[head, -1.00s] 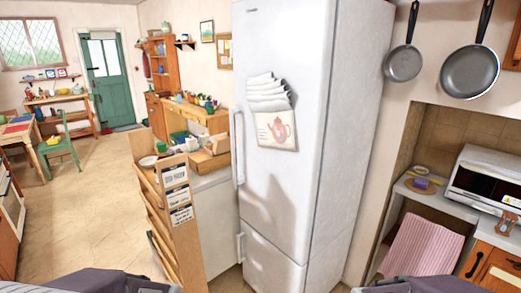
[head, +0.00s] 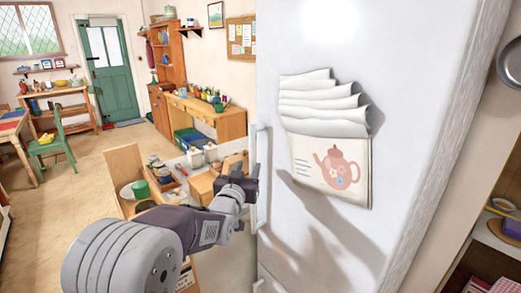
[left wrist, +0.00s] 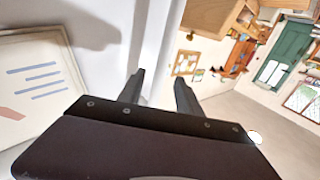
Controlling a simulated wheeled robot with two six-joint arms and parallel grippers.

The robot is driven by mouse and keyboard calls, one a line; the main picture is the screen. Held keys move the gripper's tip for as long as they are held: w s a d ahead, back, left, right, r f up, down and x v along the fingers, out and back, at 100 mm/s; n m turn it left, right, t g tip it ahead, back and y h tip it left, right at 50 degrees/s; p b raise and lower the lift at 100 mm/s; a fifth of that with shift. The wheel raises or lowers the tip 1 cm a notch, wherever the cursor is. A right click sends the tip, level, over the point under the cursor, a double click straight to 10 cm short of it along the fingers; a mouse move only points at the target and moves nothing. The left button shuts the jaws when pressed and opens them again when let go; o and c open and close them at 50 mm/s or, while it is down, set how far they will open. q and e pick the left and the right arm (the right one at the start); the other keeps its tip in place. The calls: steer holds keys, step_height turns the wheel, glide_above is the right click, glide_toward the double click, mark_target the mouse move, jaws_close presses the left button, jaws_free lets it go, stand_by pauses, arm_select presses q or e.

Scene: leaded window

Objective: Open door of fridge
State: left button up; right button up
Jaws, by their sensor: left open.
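The tall white fridge (head: 420,80) fills the right half of the head view, its door shut. Its long white upper door handle (head: 262,170) runs up the door's left edge. My left gripper (head: 254,186) reaches in from the left and is at this handle, partly hiding it. In the left wrist view, my left gripper (left wrist: 160,88) is open, and a white upright bar, apparently the handle (left wrist: 165,45), shows between its fingers. I cannot tell whether they touch it. My right gripper is not in view.
A paper holder with a teapot picture (head: 335,168) hangs on the fridge door. Left of the fridge, a counter with boxes (head: 200,187) and a green cup (head: 141,189) lies near my left arm. Open floor (head: 90,180) stretches toward the green door (head: 110,75).

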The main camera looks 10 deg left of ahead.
mark_target(252, 160)
arm_select(q)
steer(key=w+p, duration=0.1)
steer(key=w, duration=0.2)
steer(key=w+p, duration=0.1)
steer(key=w, duration=0.2)
steer(key=shift+a+f+p, duration=0.1)
steer(key=shift+a+p, duration=0.1)
steer(key=shift+p, duration=0.1)
steer(key=shift+w+d, duration=0.1)
steer(key=shift+w, duration=0.1)
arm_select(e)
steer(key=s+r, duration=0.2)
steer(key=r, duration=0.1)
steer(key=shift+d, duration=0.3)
arm_select(q)
steer(key=shift+w, duration=0.15)
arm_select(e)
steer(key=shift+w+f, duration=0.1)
arm_select(q)
steer(key=shift+w, duration=0.1)
steer(key=shift+c, duration=1.2)
jaws_close()
